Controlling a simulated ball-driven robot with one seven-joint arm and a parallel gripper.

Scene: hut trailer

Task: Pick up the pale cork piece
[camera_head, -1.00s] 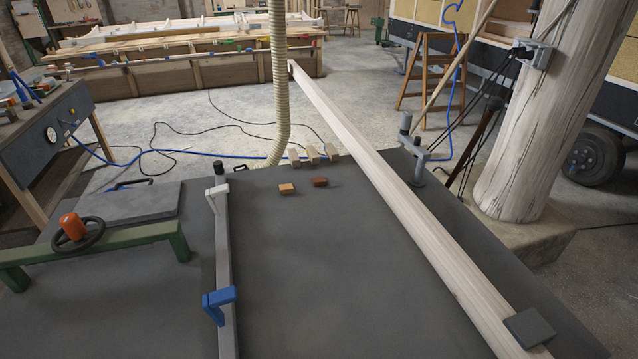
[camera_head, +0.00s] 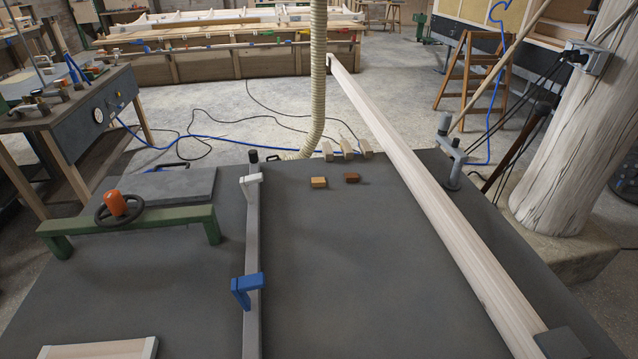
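The pale cork piece (camera_head: 319,183) is a small tan block lying on the dark grey tabletop (camera_head: 345,270), near its far edge. A darker reddish-brown block (camera_head: 351,178) lies just to its right, with a small gap between them. Nothing covers the pale piece. My gripper is not in the view.
A long pale beam (camera_head: 435,205) crosses the table on the right. A metal bar with a blue clamp (camera_head: 247,287) runs along the left. Wooden blocks (camera_head: 346,149) stand at the far edge beside a ribbed hose (camera_head: 317,90). A green frame (camera_head: 130,227) stands left. The middle is clear.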

